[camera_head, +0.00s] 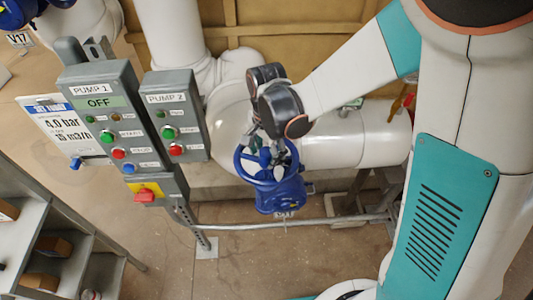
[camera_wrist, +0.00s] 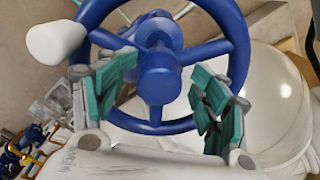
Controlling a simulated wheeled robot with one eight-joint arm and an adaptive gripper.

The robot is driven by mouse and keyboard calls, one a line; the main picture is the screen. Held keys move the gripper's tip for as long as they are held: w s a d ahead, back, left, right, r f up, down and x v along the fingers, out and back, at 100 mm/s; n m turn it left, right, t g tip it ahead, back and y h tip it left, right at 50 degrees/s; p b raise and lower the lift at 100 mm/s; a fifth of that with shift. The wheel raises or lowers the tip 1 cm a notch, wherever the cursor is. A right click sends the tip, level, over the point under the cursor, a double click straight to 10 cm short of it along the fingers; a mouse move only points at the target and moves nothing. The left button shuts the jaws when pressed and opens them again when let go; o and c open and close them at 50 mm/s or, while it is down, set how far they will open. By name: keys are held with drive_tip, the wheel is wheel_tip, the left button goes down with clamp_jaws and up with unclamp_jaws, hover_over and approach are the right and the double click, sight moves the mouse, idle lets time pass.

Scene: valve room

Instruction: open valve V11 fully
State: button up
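A blue valve handwheel (camera_head: 268,172) sits on a blue valve body (camera_head: 283,195) on the thick white pipe. A small tag (camera_head: 285,213) hangs below it, too small to read surely. My gripper (camera_head: 264,150) is over the wheel. In the wrist view the wheel (camera_wrist: 238,50) shows its rim, spokes, hub (camera_wrist: 158,77) and a white knob (camera_wrist: 57,40) on the rim at the left. The teal fingers of my gripper (camera_wrist: 165,78) are spread apart to the left and right of the hub. Nothing is clamped between them. Contact with the spokes cannot be told.
Grey boxes for pump 1 (camera_head: 100,105) and pump 2 (camera_head: 174,105), with buttons, stand left of the valve. A metal shelf (camera_head: 60,235) is at lower left. Another blue valve labelled V17 (camera_head: 19,40) is at upper left. A grey rail (camera_head: 300,222) runs below the pipe.

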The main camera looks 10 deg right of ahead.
drive_tip(key=shift+s, duration=0.2)
drive_tip(key=c, duration=0.6)
